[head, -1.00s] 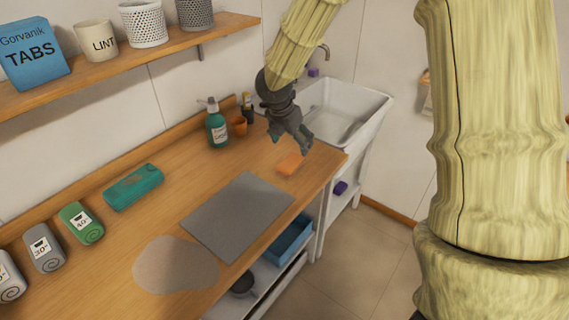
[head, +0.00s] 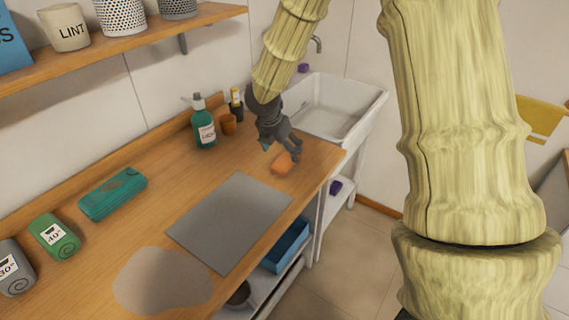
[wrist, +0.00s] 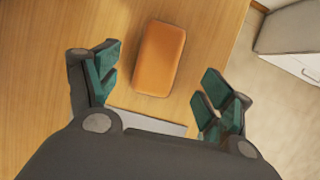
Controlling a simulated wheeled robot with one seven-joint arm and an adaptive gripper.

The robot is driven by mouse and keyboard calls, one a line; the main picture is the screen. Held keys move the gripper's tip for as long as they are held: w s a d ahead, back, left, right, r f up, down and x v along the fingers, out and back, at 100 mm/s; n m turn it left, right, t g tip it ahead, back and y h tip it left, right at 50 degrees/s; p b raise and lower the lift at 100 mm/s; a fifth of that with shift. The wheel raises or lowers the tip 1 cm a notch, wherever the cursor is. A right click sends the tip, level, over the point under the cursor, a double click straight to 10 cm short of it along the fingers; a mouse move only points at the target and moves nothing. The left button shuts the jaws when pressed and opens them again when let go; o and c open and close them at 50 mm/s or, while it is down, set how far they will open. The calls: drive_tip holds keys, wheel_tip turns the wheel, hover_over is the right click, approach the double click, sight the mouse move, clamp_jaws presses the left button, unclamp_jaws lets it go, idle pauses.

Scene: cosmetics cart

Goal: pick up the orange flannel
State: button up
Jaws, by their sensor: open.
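The orange flannel (head: 282,164) is a small folded block lying on the wooden worktop near its right end, beyond the grey mat. In the wrist view the orange flannel (wrist: 160,58) lies ahead of my fingers, roughly centred between them. My gripper (head: 281,153) is open and empty, just above and beside the flannel. In the wrist view my gripper (wrist: 156,92) shows its green finger pads spread wide, one on each side. Whether the fingertips have come down to the flannel's height I cannot tell.
A grey mat (head: 230,222) lies in front of the flannel. A green pump bottle (head: 204,127), an orange cup (head: 229,125) and a dark bottle (head: 237,106) stand left of my gripper. A white sink (head: 335,105) adjoins the worktop's right end. A teal folded cloth (head: 112,194) lies left.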

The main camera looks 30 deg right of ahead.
sight(285, 159)
drive_tip(key=shift+p+x, duration=0.65)
drive_tip(key=shift+x, duration=2.75)
drive_tip(key=shift+w+f, duration=0.1)
drive_tip(key=shift+f, duration=0.1)
drive_tip(key=c, duration=1.1)
